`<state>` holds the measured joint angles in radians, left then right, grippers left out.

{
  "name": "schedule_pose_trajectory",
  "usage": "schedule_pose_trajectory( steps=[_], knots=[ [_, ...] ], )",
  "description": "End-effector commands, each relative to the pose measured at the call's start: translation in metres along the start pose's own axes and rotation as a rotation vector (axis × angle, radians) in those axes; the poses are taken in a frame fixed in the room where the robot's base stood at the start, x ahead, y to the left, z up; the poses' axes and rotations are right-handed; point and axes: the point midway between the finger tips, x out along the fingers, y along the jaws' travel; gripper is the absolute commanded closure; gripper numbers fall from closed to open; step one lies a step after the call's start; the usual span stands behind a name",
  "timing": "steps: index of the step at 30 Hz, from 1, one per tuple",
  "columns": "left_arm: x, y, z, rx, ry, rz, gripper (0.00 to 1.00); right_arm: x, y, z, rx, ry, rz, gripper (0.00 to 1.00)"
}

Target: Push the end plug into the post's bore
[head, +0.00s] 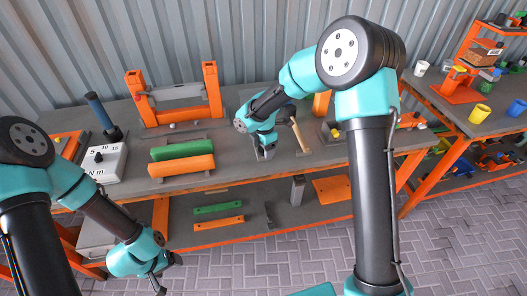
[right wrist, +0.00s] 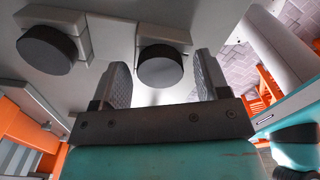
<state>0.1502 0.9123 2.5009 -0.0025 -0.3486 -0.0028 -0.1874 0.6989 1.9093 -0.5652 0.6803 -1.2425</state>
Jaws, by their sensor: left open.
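In the right wrist view, my right gripper (right wrist: 158,82) has its two fingers apart, with a dark round piece (right wrist: 162,66) on a grey block showing between them. It looks like a plug, with a small gap on each side; I cannot tell its depth. A similar dark round piece (right wrist: 47,50) on a grey block is to the left. In the head view, my right gripper (head: 264,153) points down near the bench's front edge. My left gripper (head: 165,275) is open and empty, low in front of the bench. I cannot make out the post or its bore surely.
A green board (head: 178,149) and an orange board (head: 182,166) lie on the grey bench. Behind them stands an orange frame (head: 214,90). A hammer (head: 299,133) lies right of my right gripper. A grey-white box (head: 104,162) with markings sits at left.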

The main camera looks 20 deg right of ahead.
Motion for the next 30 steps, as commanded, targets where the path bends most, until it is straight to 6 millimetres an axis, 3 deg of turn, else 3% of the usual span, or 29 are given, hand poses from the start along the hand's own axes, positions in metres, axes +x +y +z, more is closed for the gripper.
schedule_pose_trajectory(
  steps=[14,23,30],
  knots=[
    [0.0,0.0,0.0,0.0,0.0,0.0,0.21,0.0,0.0,0.0,0.0,0.0,0.0,0.77],
    [0.0,0.0,0.0,0.0,0.0,0.0,0.21,-0.002,0.0,0.0,0.0,0.0,0.001,0.78],
    [0.0,0.0,0.0,0.0,0.0,0.0,0.21,-0.019,0.001,0.0,0.0,0.0,0.002,0.78]
  ],
)
